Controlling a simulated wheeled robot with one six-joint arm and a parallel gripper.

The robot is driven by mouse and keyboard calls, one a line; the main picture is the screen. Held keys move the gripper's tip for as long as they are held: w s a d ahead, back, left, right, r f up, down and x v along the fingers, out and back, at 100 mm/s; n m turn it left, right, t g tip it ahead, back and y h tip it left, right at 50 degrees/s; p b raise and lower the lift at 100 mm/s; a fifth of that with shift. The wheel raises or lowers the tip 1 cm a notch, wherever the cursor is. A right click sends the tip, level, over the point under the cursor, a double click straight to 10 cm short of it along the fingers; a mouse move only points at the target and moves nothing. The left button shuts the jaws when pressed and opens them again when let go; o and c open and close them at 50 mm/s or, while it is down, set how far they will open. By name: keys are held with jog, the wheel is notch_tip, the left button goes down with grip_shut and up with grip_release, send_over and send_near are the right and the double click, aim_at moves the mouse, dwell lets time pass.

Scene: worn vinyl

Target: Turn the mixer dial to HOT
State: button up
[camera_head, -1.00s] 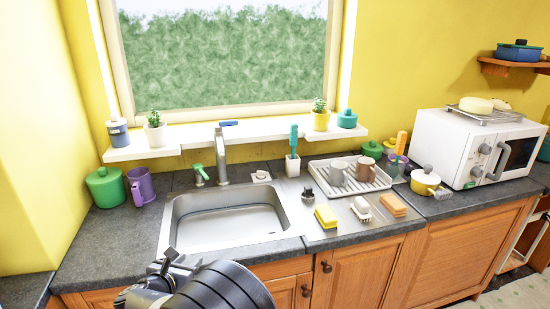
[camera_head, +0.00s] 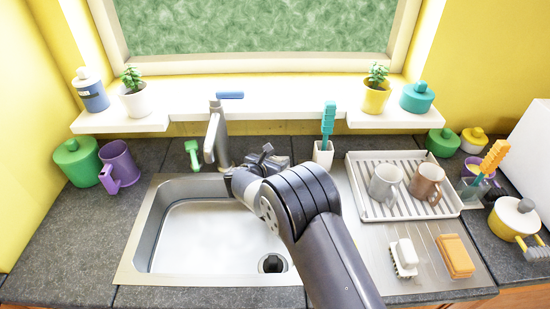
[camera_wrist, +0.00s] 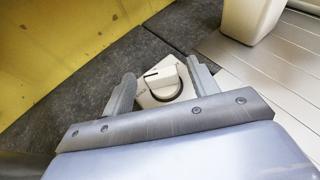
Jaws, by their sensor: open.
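The mixer dial (camera_wrist: 165,85) is a white round knob on a pale plate on the dark counter. A dark mark shows on its upper left side, and the plate's small lettering is too blurred to read. In the wrist view my gripper (camera_wrist: 160,75) is open, with one finger on each side of the dial. I cannot tell whether either finger touches it. In the head view my gripper (camera_head: 264,153) is behind the sink, right of the faucet (camera_head: 216,138), and hides the dial.
The steel sink (camera_head: 140,235) lies in front. A white holder (camera_head: 322,155) with a teal brush stands close on the right; beyond it is a dish rack (camera_head: 357,195) with two mugs. The window sill (camera_head: 270,115) overhangs behind.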

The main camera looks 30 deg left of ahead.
jog(key=shift+w, duration=0.2)
jog(key=shift+s, duration=0.1)
jog(key=shift+c, duration=0.4)
jog(key=c, duration=0.9)
jog(key=shift+f+m+h, duration=0.1)
jog(key=shift+m+h, duration=0.2)
jog(key=shift+h, duration=0.1)
jog(key=shift+a+m+h+b, duration=0.15)
jog(key=shift+m+h+b, duration=0.85)
jog(key=shift+h, duration=0.1)
jog(key=shift+a+m+g+h+b, duration=0.1)
jog(key=shift+m+g+h+b, duration=0.55)
jog(key=shift+m+h, duration=0.4)
jog(key=shift+a+m+g+h+b, duration=0.1)
jog(key=shift+m+g+h+b, duration=0.25)
jog(key=shift+m+h+b, duration=0.6)
